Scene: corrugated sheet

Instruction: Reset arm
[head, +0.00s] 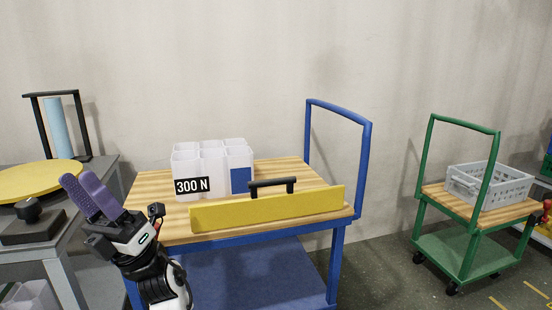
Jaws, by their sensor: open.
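My gripper (90,197) is at the lower left, with purple fingers pointing up and to the left. It is open, and nothing shows between the fingers. It is in front of the gap between the grey table and the blue cart, and overlaps the cart's left front corner in the picture. My white and black arm shows below it, cut off by the lower edge.
The blue cart (340,262) bears a white divided bin (212,163) labelled "300 N" and a yellow bar with a black handle (270,209). The grey table (104,171) holds a yellow disc (40,181). A green cart (463,247) with a grey crate (508,190) stands right. Floor between carts is clear.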

